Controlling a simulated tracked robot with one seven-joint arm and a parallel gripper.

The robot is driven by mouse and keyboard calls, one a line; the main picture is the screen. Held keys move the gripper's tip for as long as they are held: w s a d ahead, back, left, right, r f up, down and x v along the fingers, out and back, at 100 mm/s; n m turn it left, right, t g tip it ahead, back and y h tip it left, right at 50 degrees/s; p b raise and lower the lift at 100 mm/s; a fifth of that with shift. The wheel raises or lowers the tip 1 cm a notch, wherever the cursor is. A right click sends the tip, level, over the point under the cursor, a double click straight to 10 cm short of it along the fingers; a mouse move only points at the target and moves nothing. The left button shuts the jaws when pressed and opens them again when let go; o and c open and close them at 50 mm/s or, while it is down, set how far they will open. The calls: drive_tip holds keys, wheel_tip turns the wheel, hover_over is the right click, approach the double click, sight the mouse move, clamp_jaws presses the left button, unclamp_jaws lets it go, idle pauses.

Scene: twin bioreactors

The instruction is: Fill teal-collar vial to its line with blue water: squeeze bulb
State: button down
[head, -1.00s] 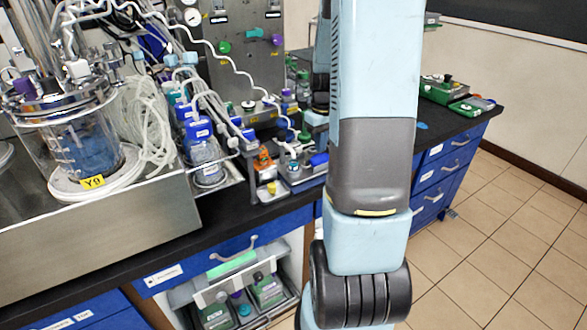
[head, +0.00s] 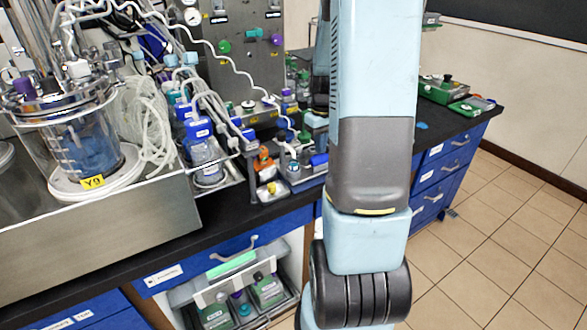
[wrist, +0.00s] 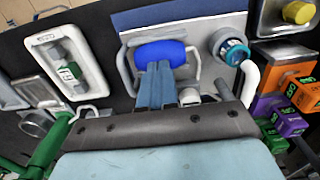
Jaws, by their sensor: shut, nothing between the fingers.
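In the wrist view, my gripper (wrist: 162,68) is shut and empty. Its two fingers lie side by side, with their tips over the near edge of the blue squeeze bulb (wrist: 160,50). I cannot tell whether they touch or press it. The bulb sits inside a grey metal frame. The teal-collar vial (wrist: 232,50) stands in a holder just right of the bulb, seen from above; its fill line and water level are not visible. In the head view, the blue bulb (head: 319,160) shows beside my arm, which hides my gripper.
A white curved tube (wrist: 249,82) runs close to the vial. Orange (wrist: 285,62) and purple (wrist: 268,104) boxes stand at the right, and a white tray (wrist: 68,65) with a green-labelled part lies at the left. The bench's right stretch (head: 455,125) has some bare room.

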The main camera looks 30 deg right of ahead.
drive_tip(key=shift+f, duration=0.4)
idle(0.4)
drive_tip(key=shift+r, duration=0.8)
idle(0.3)
drive_tip(key=shift+r, duration=2.5)
